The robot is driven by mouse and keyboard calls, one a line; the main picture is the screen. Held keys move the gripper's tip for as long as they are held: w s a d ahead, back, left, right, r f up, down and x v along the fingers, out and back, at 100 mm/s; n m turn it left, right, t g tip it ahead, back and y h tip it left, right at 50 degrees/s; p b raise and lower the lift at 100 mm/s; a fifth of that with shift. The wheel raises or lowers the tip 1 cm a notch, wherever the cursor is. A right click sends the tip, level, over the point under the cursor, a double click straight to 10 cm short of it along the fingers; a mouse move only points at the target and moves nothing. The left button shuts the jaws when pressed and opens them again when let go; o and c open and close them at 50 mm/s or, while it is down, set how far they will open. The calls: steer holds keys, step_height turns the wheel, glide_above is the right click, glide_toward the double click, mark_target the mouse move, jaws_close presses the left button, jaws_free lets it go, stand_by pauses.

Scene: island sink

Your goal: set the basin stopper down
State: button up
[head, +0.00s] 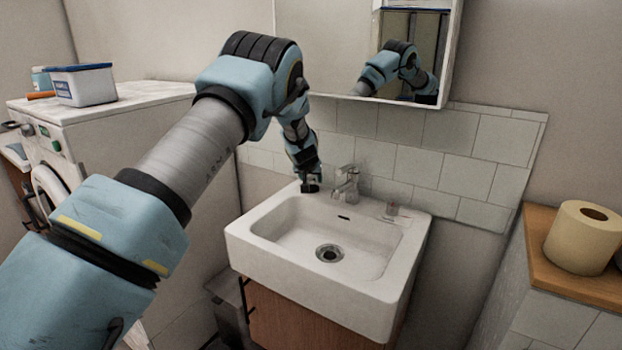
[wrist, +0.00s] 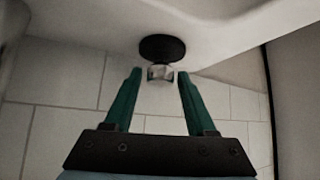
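The basin stopper is a black disc with a shiny metal knob, seen in the wrist view (wrist: 162,48). It appears to rest on the white rim of the basin (head: 262,218), at the back left corner. My gripper (wrist: 160,72) points down there. Its two green fingers stand apart on either side of the knob, with a narrow gap showing at each side. In the head view my gripper (head: 310,180) is at the same corner, left of the tap, and the dark stopper shows small beneath it (head: 310,188). The drain (head: 329,253) in the basin floor is uncovered.
The metal tap (head: 346,183) stands close to the right of my gripper. A small item (head: 392,208) sits on the back rim further right. The tiled wall (head: 420,165) and mirror cabinet (head: 365,50) are behind. The basin bowl is empty.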

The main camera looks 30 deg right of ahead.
steer(key=shift+o, duration=0.5)
steer(key=shift+r, duration=0.1)
steer(key=b+v, duration=0.2)
steer(key=v, duration=1)
steer(key=shift+b, duration=0.3)
steer(key=s+a+n+g+y, duration=0.1)
steer(key=a+n+g+y, duration=0.15)
steer(key=a, duration=2.05)
steer(key=s+a+f+n+g+y, duration=0.1)
steer(key=s+a+n+g+y, duration=0.2)
steer(key=s+a, duration=1.7)
steer(key=a+n, duration=0.1)
steer(key=a, duration=0.3)
steer(key=shift+s+a+f, duration=0.3)
steer(key=shift+a+f, duration=0.05)
steer(key=shift+f, duration=0.05)
